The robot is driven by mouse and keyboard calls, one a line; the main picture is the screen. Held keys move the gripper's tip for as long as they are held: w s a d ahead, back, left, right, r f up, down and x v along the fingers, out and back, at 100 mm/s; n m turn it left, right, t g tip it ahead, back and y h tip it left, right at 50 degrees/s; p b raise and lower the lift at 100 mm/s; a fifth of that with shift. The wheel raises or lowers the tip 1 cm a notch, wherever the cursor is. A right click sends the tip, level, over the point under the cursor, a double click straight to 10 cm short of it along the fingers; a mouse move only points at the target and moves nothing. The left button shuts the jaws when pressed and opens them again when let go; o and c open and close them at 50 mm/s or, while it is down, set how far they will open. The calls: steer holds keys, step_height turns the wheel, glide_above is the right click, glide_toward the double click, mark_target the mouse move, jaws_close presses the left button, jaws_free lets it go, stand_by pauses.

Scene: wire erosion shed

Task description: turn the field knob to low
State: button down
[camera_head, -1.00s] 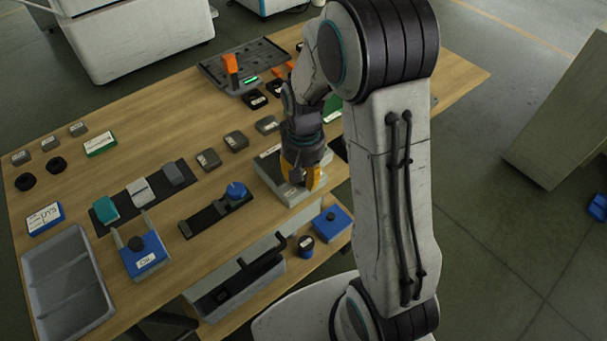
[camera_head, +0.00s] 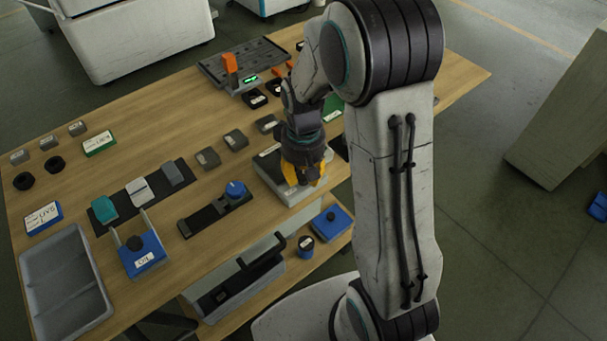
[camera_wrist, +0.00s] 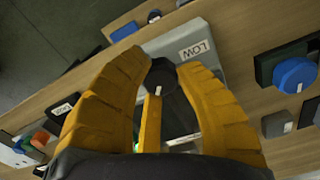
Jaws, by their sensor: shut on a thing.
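The dark round field knob (camera_wrist: 161,75) sits on a grey box (camera_wrist: 208,75) in the wrist view. A white label reading LOW (camera_wrist: 197,50) is on the box beside the knob, toward the upper right. A short white mark shows at the knob's lower edge. My gripper (camera_wrist: 163,66) has its yellow fingers closed around the knob from both sides. In the head view my gripper (camera_head: 304,180) points down onto the grey box (camera_head: 267,164) near the table's front edge, and its fingers hide the knob there.
A blue knob on a black slide plate (camera_head: 204,217) lies left of the grey box. A blue block (camera_head: 333,221) and a small dark round part (camera_head: 306,245) are on the lower shelf. A grey tray (camera_head: 62,283) is at the far left. Bare wood (camera_head: 155,150) lies behind the slide plate.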

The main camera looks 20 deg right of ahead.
mark_target(303, 175)
steer(key=shift+f+n, duration=0.1)
steer(key=shift+n, duration=2.2)
steer(key=shift+b, duration=0.3)
steer(key=c, duration=0.9)
jaws_free()
steer(key=shift+o, duration=0.2)
steer(key=shift+r, duration=0.2)
step_height(303, 175, up, 12)
steer(key=shift+o, duration=0.2)
steer(key=shift+f, duration=0.15)
